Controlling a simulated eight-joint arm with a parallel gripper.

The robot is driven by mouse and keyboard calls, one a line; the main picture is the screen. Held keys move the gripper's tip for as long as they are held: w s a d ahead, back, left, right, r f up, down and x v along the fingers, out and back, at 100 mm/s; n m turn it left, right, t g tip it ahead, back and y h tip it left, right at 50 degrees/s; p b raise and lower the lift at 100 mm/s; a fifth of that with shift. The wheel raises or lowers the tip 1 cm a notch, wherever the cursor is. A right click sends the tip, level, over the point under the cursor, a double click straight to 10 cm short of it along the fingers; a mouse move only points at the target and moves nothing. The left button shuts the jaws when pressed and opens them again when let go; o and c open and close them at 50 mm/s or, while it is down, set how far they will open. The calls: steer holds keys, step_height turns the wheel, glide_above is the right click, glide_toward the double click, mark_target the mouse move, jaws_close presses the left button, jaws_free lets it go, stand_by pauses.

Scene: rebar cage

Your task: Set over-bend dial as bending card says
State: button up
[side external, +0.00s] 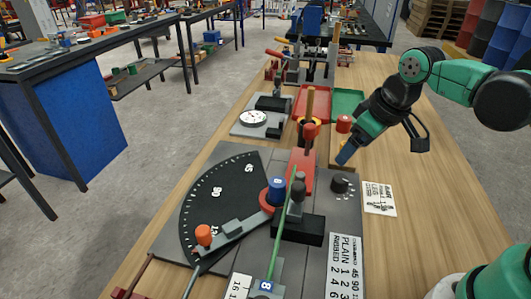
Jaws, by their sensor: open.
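The over-bend dial (340,184) looks to be the small black knob with pale marks around it, at the right of the grey bender plate (345,215). A white card (380,198) with a drawing and small print lies on the bench to its right; its text is too small to read. A printed table (346,265) on the plate shows rows PLAIN 1 2 3 and RIBBED 2 4 6. My gripper (346,157) is open and empty, with blue fingertips pointing down, above and beyond the dial and apart from it. The dial's setting cannot be read.
A black angle scale (215,195) and lever with an orange knob (204,234) fill the plate's left. A green bar (282,235) runs past a blue-topped post (277,188). A red tray (312,102) and a round gauge (253,118) stand beyond. Bench right of the card is clear.

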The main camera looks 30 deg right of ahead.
mark_target(341, 177)
steer(key=w+f+n+g, duration=0.1)
steer(key=w+d+f+n+g, duration=0.1)
steer(key=f, duration=0.1)
steer(key=w+d+f+g, duration=0.1)
steer(key=shift+f+n+g, duration=0.25)
steer(key=shift+n+g, duration=0.15)
steer(key=shift+w+d+f+g, duration=0.2)
steer(key=shift+f+g, duration=0.1)
steer(key=shift+f, duration=0.3)
steer(key=shift+a+f, duration=0.1)
steer(key=shift+f, duration=2.7)
jaws_close()
steer(key=shift+y, duration=0.3)
